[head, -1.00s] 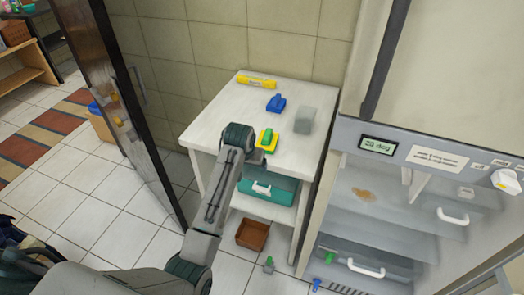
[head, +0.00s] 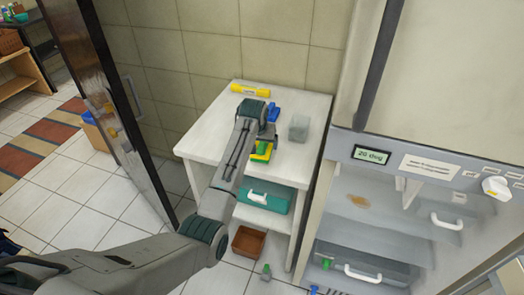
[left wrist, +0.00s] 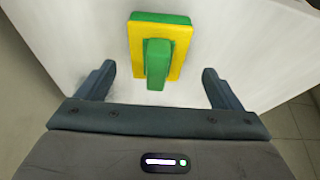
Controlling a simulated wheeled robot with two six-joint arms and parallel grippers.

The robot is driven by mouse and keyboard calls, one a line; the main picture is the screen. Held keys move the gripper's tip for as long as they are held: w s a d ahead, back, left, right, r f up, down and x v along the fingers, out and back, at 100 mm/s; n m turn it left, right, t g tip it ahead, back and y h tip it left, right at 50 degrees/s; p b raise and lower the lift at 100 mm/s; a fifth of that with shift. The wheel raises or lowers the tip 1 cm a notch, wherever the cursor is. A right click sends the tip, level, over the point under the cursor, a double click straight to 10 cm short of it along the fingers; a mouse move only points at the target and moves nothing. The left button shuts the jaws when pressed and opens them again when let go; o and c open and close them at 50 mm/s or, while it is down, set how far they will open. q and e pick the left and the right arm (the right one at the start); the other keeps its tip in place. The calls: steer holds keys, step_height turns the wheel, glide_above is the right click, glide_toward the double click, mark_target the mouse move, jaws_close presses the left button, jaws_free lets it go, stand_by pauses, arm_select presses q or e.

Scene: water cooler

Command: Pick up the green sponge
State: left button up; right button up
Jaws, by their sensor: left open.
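The green sponge (left wrist: 158,62) lies on the white tabletop, with a yellow layer and a green handle-like block that points toward my gripper in the left wrist view. In the head view the sponge (head: 261,152) shows partly, beside and below the end of my arm. My left gripper (left wrist: 160,88) is open, its two fingers spread either side of the handle's near end, with a gap on each side and nothing held. In the head view the left gripper (head: 268,131) is mostly hidden by its own wrist. My right gripper is in neither view.
A blue sponge-like item (head: 272,112), a grey translucent block (head: 299,127) and a yellow cylindrical item (head: 250,90) share the white table (head: 205,140). A teal bin (head: 268,196) and a brown box (head: 248,241) sit below. A glass-fronted cabinet (head: 380,215) stands right.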

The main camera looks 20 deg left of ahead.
mark_target(262, 143)
arm_select(q)
steer(key=shift+w+f, duration=0.2)
steer(key=shift+w, duration=0.05)
steer(key=x, duration=0.2)
steer(key=p+x, duration=0.1)
steer(key=shift+w+d+f+p, duration=0.1)
steer(key=shift+w+f+p, duration=0.2)
steer(key=shift+w, duration=0.1)
steer(key=shift+w+f, duration=0.1)
steer(key=shift+f, duration=0.15)
steer(key=c, duration=1.1)
steer(key=shift+o, duration=0.2)
